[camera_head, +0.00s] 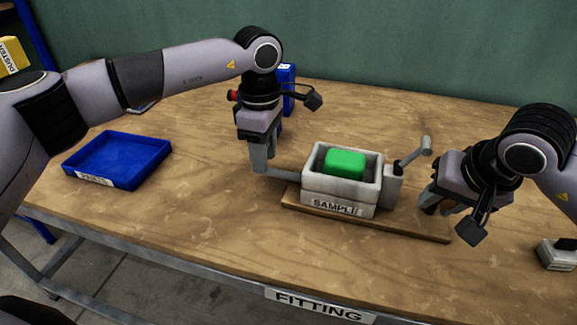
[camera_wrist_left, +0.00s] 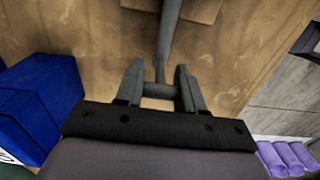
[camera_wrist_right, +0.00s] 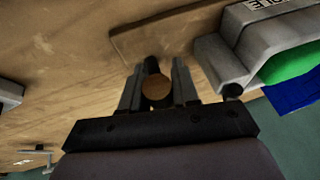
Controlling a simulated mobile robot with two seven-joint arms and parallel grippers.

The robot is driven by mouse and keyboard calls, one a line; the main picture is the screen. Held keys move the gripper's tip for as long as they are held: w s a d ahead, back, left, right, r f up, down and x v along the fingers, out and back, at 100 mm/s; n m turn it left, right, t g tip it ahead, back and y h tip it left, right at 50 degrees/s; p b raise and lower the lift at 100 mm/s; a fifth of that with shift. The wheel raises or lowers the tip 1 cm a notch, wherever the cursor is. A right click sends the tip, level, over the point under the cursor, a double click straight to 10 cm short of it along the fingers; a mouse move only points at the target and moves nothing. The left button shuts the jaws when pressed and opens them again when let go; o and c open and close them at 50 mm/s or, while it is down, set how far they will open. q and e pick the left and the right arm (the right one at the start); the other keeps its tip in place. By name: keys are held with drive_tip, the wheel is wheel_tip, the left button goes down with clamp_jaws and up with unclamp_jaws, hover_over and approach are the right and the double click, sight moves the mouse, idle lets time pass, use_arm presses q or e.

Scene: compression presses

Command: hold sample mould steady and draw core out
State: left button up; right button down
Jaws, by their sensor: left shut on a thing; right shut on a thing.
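The sample mould (camera_head: 341,188) is a pale grey open box labelled "SAMPLE", upright on a wooden board (camera_head: 418,228). A green block (camera_head: 345,162) sits inside it. A grey bar (camera_head: 282,174) sticks out from its left side. My left gripper (camera_head: 262,168) is shut on the bar's end; the left wrist view shows the crosspiece (camera_wrist_left: 159,90) between the fingers. My right gripper (camera_head: 430,205) is right of the mould, shut on a dark rod with a round brown end (camera_wrist_right: 156,88). Whether that rod is the core, and where it joins the mould, is hidden.
A lever (camera_head: 411,153) rises at the mould's right side, near my right gripper. A blue tray (camera_head: 118,158) stands at the left, and a blue box (camera_head: 288,90) behind my left gripper. A grey block (camera_head: 556,254) lies at the far right. The table front is clear.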

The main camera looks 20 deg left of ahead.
use_arm(q)
drive_tip(key=shift+w+a, duration=0.1)
drive_tip(key=shift+a, duration=1.15)
use_arm(e)
drive_tip(key=shift+d, duration=0.15)
use_arm(q)
drive_tip(key=shift+a, duration=0.6)
drive_tip(key=o, duration=1.3)
drive_tip(key=shift+c, duration=0.2)
drive_tip(key=shift+d, duration=0.1)
drive_tip(key=shift+r, duration=0.25)
wheel_tip(320, 180, up, 12)
drive_tip(key=shift+f, duration=0.15)
